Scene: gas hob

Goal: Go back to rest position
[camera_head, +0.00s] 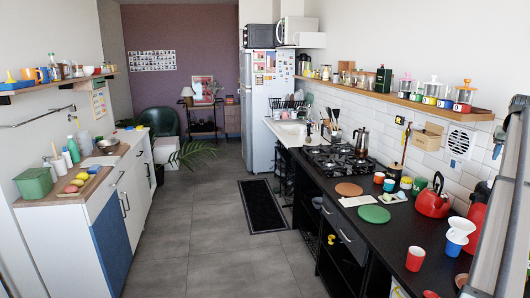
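My gripper is not visible in the head view. A large grey, out-of-focus shape runs up the right edge; I cannot tell for sure whether it is part of my arm. The gas hob (322,153) is set in the dark counter on the right side of the room. A moka pot (362,142) stands on the hob's right side.
A white cabinet with a green box (34,183) stands left. The grey floor (205,235) between is mostly clear.

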